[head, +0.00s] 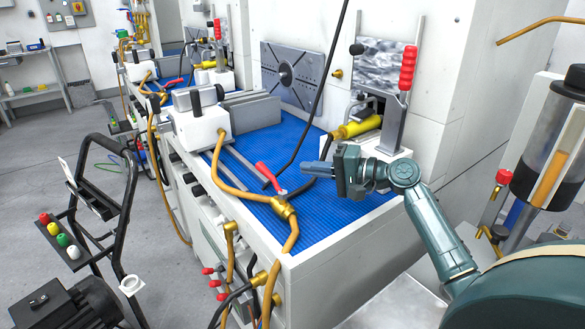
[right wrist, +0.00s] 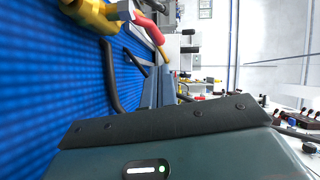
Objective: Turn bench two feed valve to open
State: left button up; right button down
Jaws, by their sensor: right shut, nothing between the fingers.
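A valve with a red lever (head: 268,177) and a brass body (head: 284,208) sits on the blue mat of the nearest bench. The lever lies slanted, its free end toward the back left. I see no label that tells which bench is number two. My right gripper (head: 306,168) is shut and empty above the mat, to the right of the lever and apart from it. In the right wrist view the red lever (right wrist: 150,27) and brass body (right wrist: 92,12) show at the top left. My left gripper is not in view.
Brass-ended hoses (head: 230,185) and a black cable (head: 305,140) cross the bench (head: 345,262). A fixture with a red upright handle (head: 408,67) and a yellow cylinder (head: 357,128) stand behind my right gripper. A black cart (head: 100,200) stands at left. Another red lever (head: 173,82) lies on a farther bench.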

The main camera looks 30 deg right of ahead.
aim_at(270, 178)
jog(key=s+m+t+h+p, duration=0.1)
jog(key=s+h+p, duration=0.1)
jog(key=p, duration=0.1)
jog(key=s+d+m+t+h+p, duration=0.1)
jog(key=s+m+t+h+p, duration=0.1)
jog(key=p, duration=0.1)
jog(key=shift+s+d+r+h, duration=0.2)
jog(key=shift+h, duration=0.1)
jog(key=shift+f+m, duration=0.1)
jog(key=shift+m, duration=0.2)
jog(key=shift+w+a, duration=0.1)
jog(key=shift+w, duration=0.35)
jog(key=p+x, duration=0.1)
jog(key=x, duration=0.7)
jog(key=shift+w, duration=0.15)
jog(key=a, duration=0.1)
jog(key=a+p, duration=0.1)
jog(key=a, duration=0.1)
jog(key=shift+w+f, duration=0.25)
jog(key=shift+w, duration=0.05)
jog(key=shift+a+f, duration=0.15)
jog(key=shift+a, duration=0.35)
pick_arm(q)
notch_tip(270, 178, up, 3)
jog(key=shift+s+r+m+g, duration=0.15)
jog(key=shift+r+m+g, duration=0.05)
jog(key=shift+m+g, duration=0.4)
